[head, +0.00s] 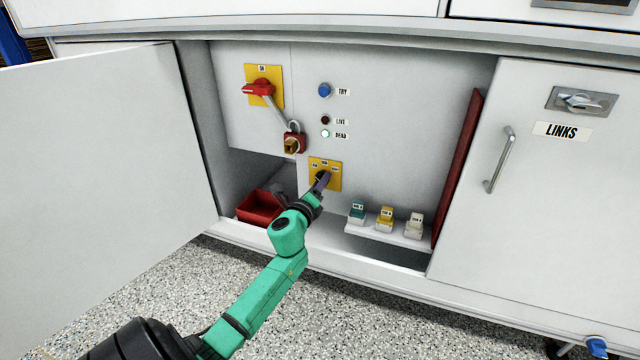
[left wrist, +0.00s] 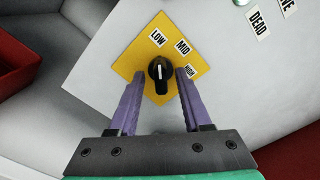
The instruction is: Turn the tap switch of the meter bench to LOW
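The tap switch is a black knob (left wrist: 160,72) with a white line, on a yellow plate (head: 333,184) low on the grey panel. In the left wrist view the plate carries the labels LOW (left wrist: 157,38), MID (left wrist: 182,46) and HIGH (left wrist: 189,71). The white line points up in that view, roughly at LOW. My left gripper (left wrist: 159,78) is open, its purple fingers on either side of the knob with small visible gaps. In the head view the left gripper (head: 321,181) partly hides the knob. My right gripper is not in view.
Above are a red rotary handle (head: 258,87), a padlock (head: 294,142) and a blue TRY button (head: 325,90). A red bin (head: 259,207) is left of my gripper; a shelf (head: 390,235) with several coloured blocks is right. An open door (head: 100,160) stands at left.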

